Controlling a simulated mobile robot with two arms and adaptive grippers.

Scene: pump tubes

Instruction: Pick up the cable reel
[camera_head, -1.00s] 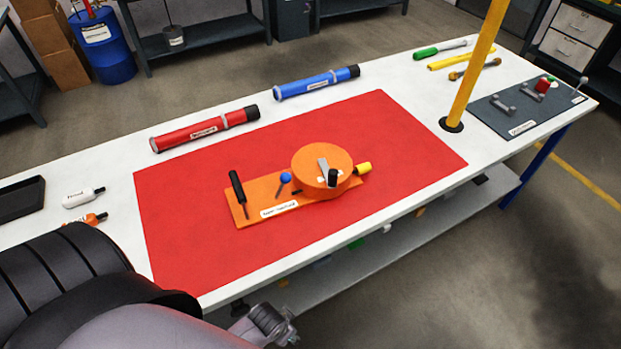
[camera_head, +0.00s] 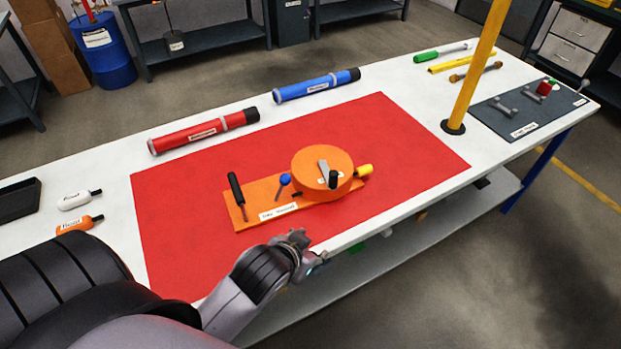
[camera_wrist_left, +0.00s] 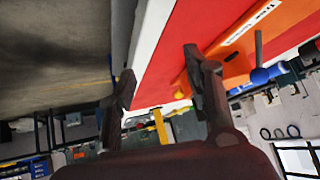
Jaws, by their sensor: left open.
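An orange device (camera_head: 325,170) with a round drum and a crank on a flat base lies on the red mat (camera_head: 180,235). It is the only reel-like thing in view; its label is too blurred to read. A blue-knobbed lever, a black handle and a yellow end stick out of it. My left gripper (camera_head: 305,254) is open and empty near the mat's front edge, in front of the device and apart from it. In the left wrist view, my open fingers (camera_wrist_left: 162,80) show with the orange base (camera_wrist_left: 238,58) beyond the right finger. My right gripper is out of view.
A red tube (camera_head: 204,131) and a blue tube (camera_head: 317,84) lie behind the mat. White and orange bottles (camera_head: 78,224) and a black tray (camera_head: 20,199) are at left. A yellow post (camera_head: 470,75) stands at right. The mat around the device is clear.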

